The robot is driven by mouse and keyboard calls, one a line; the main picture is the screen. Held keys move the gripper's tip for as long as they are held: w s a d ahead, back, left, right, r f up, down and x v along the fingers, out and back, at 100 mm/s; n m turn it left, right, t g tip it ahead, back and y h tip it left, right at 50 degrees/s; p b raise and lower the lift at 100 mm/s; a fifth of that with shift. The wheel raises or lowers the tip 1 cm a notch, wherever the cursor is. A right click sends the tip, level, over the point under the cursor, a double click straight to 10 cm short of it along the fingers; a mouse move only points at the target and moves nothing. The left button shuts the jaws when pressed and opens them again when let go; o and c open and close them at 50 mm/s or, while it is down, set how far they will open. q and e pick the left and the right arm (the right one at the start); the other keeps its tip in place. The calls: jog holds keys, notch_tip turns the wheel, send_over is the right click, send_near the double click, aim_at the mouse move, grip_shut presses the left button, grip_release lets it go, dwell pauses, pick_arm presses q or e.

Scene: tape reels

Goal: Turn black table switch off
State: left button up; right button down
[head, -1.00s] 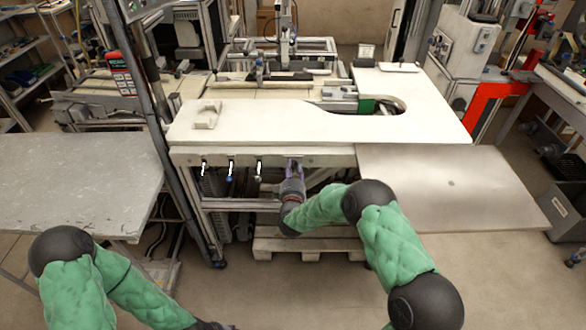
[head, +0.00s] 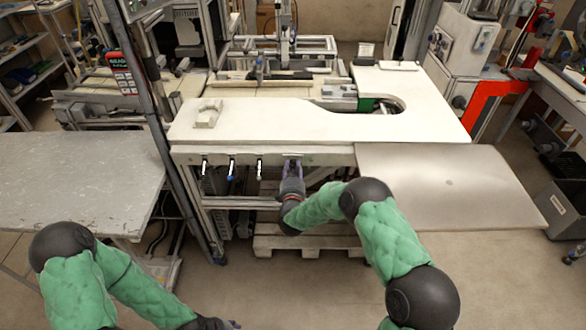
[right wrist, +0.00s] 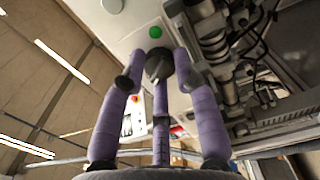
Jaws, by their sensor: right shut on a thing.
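My right gripper (head: 292,165) is at the front rail just under the edge of the white table (head: 260,120). In the right wrist view, its purple fingers (right wrist: 160,80) are closed around the black switch (right wrist: 157,63), a round dark knob on a light panel. In the head view the switch is hidden behind the gripper. My left gripper (head: 232,324) barely shows at the bottom edge, low and far from the table; its fingers are too cut off to read.
A green button (right wrist: 155,32) sits beside the switch on the panel. Several small levers, one being a blue-tipped lever (head: 230,172), hang along the rail to the left. A metal side table (head: 450,185) stands right and a grey table (head: 80,180) left.

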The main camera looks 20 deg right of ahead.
jog(key=c, duration=0.9)
grip_release()
jog(key=shift+c, duration=0.2)
jog(key=v, duration=1.2)
